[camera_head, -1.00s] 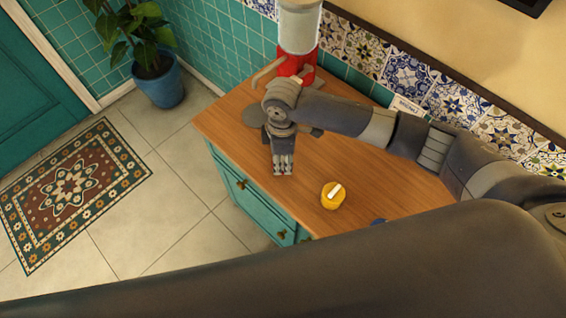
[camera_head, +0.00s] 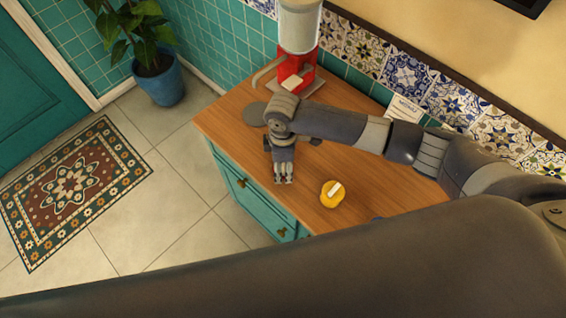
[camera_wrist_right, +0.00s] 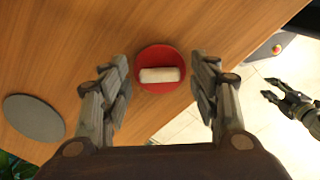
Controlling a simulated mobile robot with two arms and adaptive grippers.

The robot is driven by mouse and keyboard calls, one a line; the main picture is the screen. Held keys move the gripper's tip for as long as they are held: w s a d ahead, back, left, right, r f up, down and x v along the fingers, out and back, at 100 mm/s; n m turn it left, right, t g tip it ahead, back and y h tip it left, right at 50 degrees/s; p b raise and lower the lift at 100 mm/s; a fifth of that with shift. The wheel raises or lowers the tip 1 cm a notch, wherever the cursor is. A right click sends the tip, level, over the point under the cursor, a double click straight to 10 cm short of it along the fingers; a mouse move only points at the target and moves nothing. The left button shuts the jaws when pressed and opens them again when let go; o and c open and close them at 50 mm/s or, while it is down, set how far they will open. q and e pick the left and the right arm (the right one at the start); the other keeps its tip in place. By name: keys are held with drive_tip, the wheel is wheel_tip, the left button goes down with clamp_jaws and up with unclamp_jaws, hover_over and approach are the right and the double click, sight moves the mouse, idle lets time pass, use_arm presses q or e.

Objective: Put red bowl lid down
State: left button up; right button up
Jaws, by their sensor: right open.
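The red bowl lid (camera_wrist_right: 153,54), a round red disc with a pale oblong handle (camera_wrist_right: 160,75), shows in the right wrist view on the wooden counter by its edge. My right gripper (camera_head: 284,181) is low over the counter's front edge in the head view and hides the lid there. In the right wrist view my right gripper (camera_wrist_right: 162,82) is open, with one finger on each side of the lid and gaps between. My left gripper (camera_wrist_right: 271,90) shows at the right of that view, away from the lid, its fingers apart.
A yellow lid (camera_head: 329,199) with a pale handle lies on the counter (camera_head: 235,120) to the right. A flat grey disc (camera_head: 252,114) lies left of my right gripper. A red appliance (camera_head: 300,68) stands at the back. My left arm crosses the foreground.

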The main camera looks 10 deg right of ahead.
sight(283, 167)
wheel_tip(283, 167, up, 12)
drive_tip(key=b, duration=0.1)
drive_tip(key=shift+r, duration=0.15)
idle(0.7)
